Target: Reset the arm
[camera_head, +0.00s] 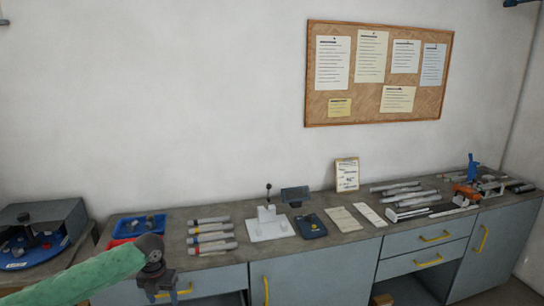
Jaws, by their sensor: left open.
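My left arm, with a green sleeve (85,276), comes in from the lower left. My left gripper (161,294) hangs from its dark wrist, pointing down in front of the workbench's front edge at the left. It is open, and I see nothing between its fingers. My right gripper is not in view.
A long grey workbench (262,252) with yellow-handled drawers runs along the wall. Blue and red bins (138,226), banded tubes (210,236), a white stand (268,222) and a dark scale (311,226) stand on it. More tubes and tools lie at the right. A cork board (378,72) hangs above.

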